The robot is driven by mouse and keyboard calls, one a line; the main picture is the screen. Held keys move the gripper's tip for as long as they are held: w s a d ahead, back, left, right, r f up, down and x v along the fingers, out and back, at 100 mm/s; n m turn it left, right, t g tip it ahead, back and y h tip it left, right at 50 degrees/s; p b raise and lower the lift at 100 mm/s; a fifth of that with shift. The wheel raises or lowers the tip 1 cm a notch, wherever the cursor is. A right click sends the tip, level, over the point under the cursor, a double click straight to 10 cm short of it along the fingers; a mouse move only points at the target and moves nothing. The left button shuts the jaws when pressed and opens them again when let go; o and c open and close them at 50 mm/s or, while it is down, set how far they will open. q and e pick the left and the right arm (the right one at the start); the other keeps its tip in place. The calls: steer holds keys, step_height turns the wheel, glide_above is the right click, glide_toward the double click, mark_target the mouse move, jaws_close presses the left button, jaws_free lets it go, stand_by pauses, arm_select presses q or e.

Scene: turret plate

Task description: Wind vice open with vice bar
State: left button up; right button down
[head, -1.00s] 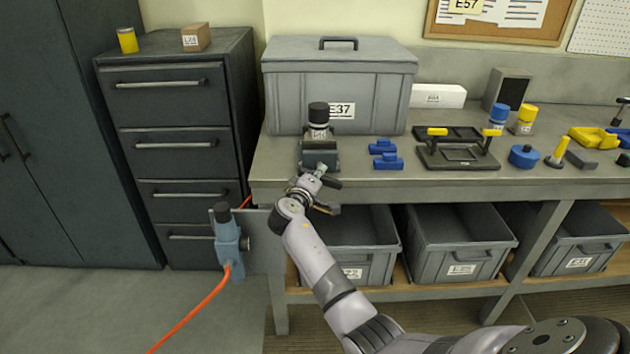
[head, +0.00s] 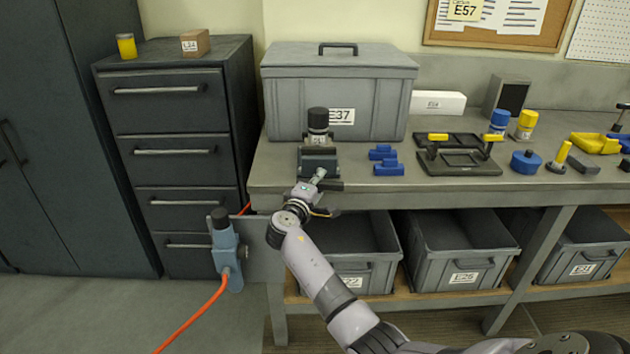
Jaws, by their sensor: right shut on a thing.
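The vice (head: 318,160) is a small dark grey block at the front left edge of the workbench. A dark-capped bottle (head: 318,124) stands upright at the vice, toward its back; I cannot tell if its jaws touch it. A short metal bar (head: 319,175) shows at the vice's front. My right gripper (head: 318,185) is at the vice's front, shut on this vice bar. The fingers are small and partly hidden by the wrist. My left gripper is out of view.
A large grey lidded box (head: 340,90) stands behind the vice. Blue blocks (head: 386,160) and a black frame with yellow knobs (head: 460,155) lie to the right. Grey bins (head: 365,255) sit on the shelf below. A blue fixture (head: 226,255) with an orange hose is at the bench's left end.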

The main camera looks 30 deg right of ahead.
steer(key=shift+d+r, duration=0.25)
steer(key=shift+r, duration=0.3)
steer(key=c, duration=1.9)
jaws_free()
steer(key=o, duration=0.3)
steer(key=shift+d+f, duration=0.15)
steer(key=shift+f, duration=0.05)
steer(key=shift+o, duration=0.6)
steer(key=shift+s, duration=0.1)
steer(key=shift+f, duration=0.15)
steer(key=shift+a, duration=0.2)
steer(key=shift+s+a+f, duration=0.1)
steer(key=shift+s+a, duration=0.1)
steer(key=shift+a, duration=0.25)
steer(key=v, duration=1.1)
steer(key=shift+s, duration=0.15)
